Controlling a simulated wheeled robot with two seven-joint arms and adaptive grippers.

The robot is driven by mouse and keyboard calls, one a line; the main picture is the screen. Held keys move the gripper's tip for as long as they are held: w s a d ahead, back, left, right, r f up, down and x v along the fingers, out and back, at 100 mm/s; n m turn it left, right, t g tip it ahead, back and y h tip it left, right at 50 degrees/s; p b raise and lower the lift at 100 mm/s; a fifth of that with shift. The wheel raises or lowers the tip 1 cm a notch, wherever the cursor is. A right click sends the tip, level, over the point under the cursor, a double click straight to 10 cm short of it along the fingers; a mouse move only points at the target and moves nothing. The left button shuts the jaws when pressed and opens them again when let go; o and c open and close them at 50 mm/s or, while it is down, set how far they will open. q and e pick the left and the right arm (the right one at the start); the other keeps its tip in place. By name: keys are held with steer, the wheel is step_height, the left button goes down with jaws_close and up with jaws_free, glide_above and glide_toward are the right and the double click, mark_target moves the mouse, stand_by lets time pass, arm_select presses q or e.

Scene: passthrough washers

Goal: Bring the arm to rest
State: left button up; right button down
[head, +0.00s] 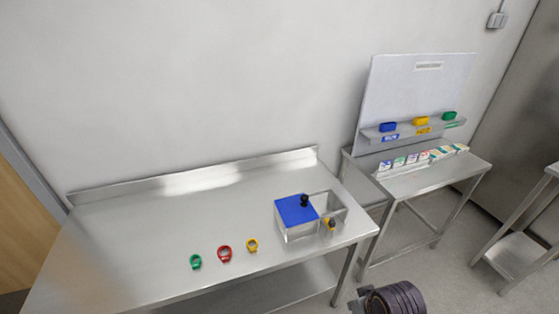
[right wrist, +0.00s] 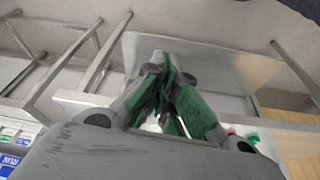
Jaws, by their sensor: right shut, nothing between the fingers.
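My right gripper (right wrist: 168,75) shows in the right wrist view, its two green-padded fingers closed together at the tips with nothing between them. In that view it is in front of the steel table, which lies beyond the fingers. In the head view only a dark, rounded part of my right arm (head: 393,298) shows at the bottom edge, right of the table's front corner; the gripper itself is out of that picture. My left arm and left gripper are in neither view.
The steel table (head: 150,235) holds green (head: 195,262), red (head: 225,254) and yellow (head: 252,245) rings and a clear box with a blue lid (head: 296,210). A side table (head: 445,180) with small cartons and a board (head: 415,90) stands right. Floor between the tables is clear.

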steer(key=s+d+f+g, duration=0.1)
steer(key=s+f, duration=0.1)
steer(key=f, duration=1.5)
steer(key=s+d+f, duration=0.1)
steer(key=s+f, duration=0.1)
steer(key=f, duration=1.6)
steer(key=s+d+f, duration=0.2)
steer(key=s+f, duration=0.7)
steer(key=s, duration=0.2)
steer(key=s+d+f+g+b, duration=0.1)
steer(key=s+d+f, duration=0.1)
steer(key=s+f, duration=0.8)
steer(key=shift+s+f+g+h, duration=0.15)
steer(key=shift+s+g+h, duration=0.2)
steer(key=shift+s, duration=0.2)
